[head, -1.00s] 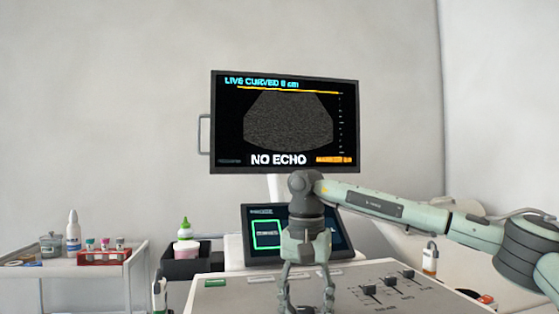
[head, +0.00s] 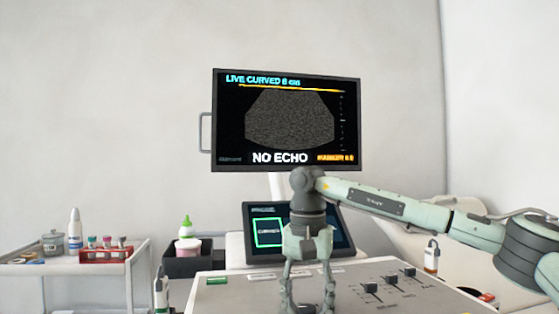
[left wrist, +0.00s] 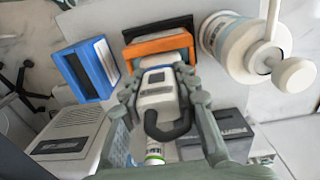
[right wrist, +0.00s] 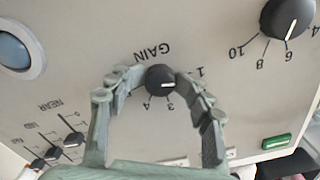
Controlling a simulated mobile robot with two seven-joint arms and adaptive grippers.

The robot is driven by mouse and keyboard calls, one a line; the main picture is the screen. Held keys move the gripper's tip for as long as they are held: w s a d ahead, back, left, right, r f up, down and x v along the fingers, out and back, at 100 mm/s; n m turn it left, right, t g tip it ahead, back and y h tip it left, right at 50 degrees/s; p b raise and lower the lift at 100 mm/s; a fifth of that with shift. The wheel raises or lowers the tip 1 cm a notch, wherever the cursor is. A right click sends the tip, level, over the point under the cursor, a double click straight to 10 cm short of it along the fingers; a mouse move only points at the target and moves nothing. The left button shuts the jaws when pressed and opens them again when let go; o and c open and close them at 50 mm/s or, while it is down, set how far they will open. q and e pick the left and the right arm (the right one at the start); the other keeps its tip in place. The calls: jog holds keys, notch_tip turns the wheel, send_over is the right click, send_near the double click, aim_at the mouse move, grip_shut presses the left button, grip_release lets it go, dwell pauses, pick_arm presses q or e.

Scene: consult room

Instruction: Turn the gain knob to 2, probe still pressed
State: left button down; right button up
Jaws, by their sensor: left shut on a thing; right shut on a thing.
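In the right wrist view the black gain knob (right wrist: 158,79) sits on the pale console panel under the word GAIN. My right gripper (right wrist: 155,78) is shut around it, a finger on each side. The knob's white mark points to the picture's right, between 1 and 3; the 2 is hidden, seemingly by a finger. In the head view my right gripper (head: 308,297) reaches down to the console. In the left wrist view my left gripper (left wrist: 158,82) is shut on the white and grey probe (left wrist: 158,96). The probe's far end is at an orange block (left wrist: 158,47); contact is unclear.
The monitor (head: 288,120) reads NO ECHO. A lit touchscreen (head: 268,235) stands behind my right gripper. Sliders (head: 390,280) are right of it on the console (head: 235,292). A larger knob (right wrist: 287,15) is near the gain knob.

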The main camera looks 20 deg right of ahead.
jog(key=shift+d+f, duration=0.1)
jog(key=shift+f, duration=0.2)
jog(key=m, duration=0.2)
jog(key=shift+s+m, duration=0.1)
jog(key=shift+m, duration=0.3)
jog(key=m, duration=0.4)
jog(key=shift+m, duration=0.4)
jog(key=shift+o, duration=1.4)
jog(key=shift+m, duration=0.3)
jog(key=shift+r, duration=1.25)
